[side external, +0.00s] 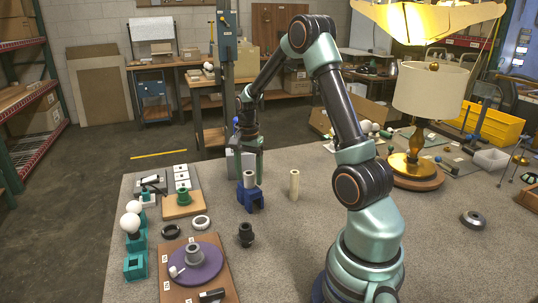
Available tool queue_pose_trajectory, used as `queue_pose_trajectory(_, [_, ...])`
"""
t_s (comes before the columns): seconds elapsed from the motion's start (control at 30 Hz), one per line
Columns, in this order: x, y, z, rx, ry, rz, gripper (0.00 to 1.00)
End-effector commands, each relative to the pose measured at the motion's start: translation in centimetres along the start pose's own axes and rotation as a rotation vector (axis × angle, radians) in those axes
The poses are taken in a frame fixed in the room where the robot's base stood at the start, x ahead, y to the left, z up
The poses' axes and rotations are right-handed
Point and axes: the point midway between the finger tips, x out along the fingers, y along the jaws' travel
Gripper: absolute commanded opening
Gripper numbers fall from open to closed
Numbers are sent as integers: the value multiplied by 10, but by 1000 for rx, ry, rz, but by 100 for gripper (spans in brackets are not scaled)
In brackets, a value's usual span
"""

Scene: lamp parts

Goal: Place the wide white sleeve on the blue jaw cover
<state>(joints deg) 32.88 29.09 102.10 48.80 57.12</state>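The wide white sleeve (249,178) stands upright at the blue jaw cover (250,199), its lower end meeting the blue part. I cannot tell whether it rests on top or sits down inside. A narrower, taller cream sleeve (294,184) stands alone on the table to the right.
A dark stepped part (246,234) stands in front of the blue part. Black (171,231) and white (200,222) rings lie to the left, near boards (181,205) with parts. A lamp (426,100) stands at right. The grey table (300,250) is clear at front middle.

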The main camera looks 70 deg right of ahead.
Motion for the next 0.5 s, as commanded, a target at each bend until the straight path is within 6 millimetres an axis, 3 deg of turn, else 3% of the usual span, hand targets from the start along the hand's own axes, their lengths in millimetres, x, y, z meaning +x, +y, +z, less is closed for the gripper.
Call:
queue_pose_trajectory(0.27, [-11,-1,0,0,2,-3,69])
queue_pose_trajectory(0.5, [-56,-1,-1,0,4,-5,69])
